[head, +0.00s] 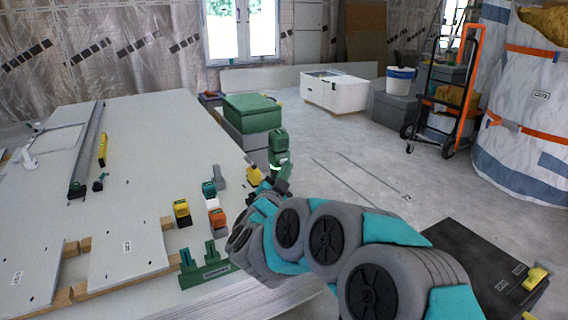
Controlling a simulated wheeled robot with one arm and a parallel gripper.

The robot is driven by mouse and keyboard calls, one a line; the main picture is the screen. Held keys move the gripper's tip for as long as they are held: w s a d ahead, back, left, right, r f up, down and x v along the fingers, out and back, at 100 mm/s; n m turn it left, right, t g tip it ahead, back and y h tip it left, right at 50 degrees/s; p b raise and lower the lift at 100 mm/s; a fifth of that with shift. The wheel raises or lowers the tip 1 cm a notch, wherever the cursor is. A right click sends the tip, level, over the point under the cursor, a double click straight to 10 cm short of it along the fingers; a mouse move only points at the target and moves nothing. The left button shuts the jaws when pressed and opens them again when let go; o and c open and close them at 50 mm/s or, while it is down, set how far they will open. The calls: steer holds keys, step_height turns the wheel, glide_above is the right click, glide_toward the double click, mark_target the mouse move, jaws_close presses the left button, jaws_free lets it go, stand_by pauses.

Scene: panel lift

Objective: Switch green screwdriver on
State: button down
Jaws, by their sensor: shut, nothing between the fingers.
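A green power tool (278,146), which looks like the green screwdriver, stands upright near the right edge of the white board stack. A pale band shows near its lower part. My gripper (281,185) is just below it in the picture, at the end of my grey and teal arm. The fingers are small and dark and look shut, with nothing held. They overlap or nearly overlap the tool's lower end; I cannot tell whether they touch it. The tool's switch cannot be made out, and its base is partly hidden by my gripper.
Yellow (182,212), orange (218,221) and teal (209,188) blocks stand on the board stack (140,150), left of my arm. A green holder (205,266) is at its front edge. Green and grey cases (252,113) stand behind. An orange hand truck (470,90) is at right.

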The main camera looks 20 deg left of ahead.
steer(key=shift+s+d, duration=0.2)
steer(key=shift+d, duration=0.05)
steer(key=shift+d, duration=0.1)
steer(key=s+d, duration=0.4)
steer(key=shift+d+b, duration=0.2)
steer(key=shift+b, duration=0.2)
steer(key=shift+w+r, duration=0.1)
stand_by(1.2)
